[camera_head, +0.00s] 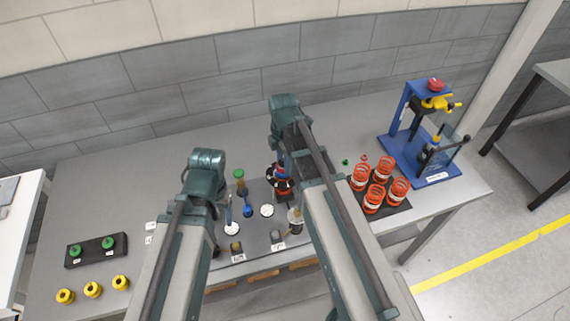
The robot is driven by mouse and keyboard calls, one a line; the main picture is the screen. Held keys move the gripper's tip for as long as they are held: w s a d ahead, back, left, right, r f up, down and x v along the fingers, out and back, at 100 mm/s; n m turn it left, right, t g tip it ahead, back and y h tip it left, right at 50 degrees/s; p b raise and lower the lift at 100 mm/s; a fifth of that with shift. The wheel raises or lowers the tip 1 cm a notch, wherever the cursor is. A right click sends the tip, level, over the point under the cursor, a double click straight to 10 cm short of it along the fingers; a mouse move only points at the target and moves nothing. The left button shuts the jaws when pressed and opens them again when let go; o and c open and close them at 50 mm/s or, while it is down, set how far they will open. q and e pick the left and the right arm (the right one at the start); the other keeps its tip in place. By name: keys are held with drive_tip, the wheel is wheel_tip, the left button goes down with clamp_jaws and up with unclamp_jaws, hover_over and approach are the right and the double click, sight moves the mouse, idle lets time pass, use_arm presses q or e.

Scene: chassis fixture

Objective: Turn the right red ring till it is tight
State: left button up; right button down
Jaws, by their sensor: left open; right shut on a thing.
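A small red ring (281,171), with some blue beside it, shows at the back of the dark fixture plate (262,236) in the middle of the table. My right gripper (283,186) is shut on it, and the dark jaws and my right arm hide much of the ring. I cannot see how far the ring sits down on its post. My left gripper (222,222) is open over the left part of the plate, largely hidden by its own arm. A blue post (248,207) and a white disc (267,210) stand between the grippers.
Several red-orange springs (373,199) stand on a dark mat at the right. A blue press (408,140) is at the back right. Green knobs on a black block (92,250) and yellow parts (93,289) are at the left. The back left table is clear.

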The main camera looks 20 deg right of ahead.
drive_tip(key=m, duration=1.3)
drive_tip(key=c, duration=0.5)
unclamp_jaws()
wheel_tip(320, 180, up, 7)
drive_tip(key=p, duration=0.7)
drive_tip(key=shift+r, duration=0.15)
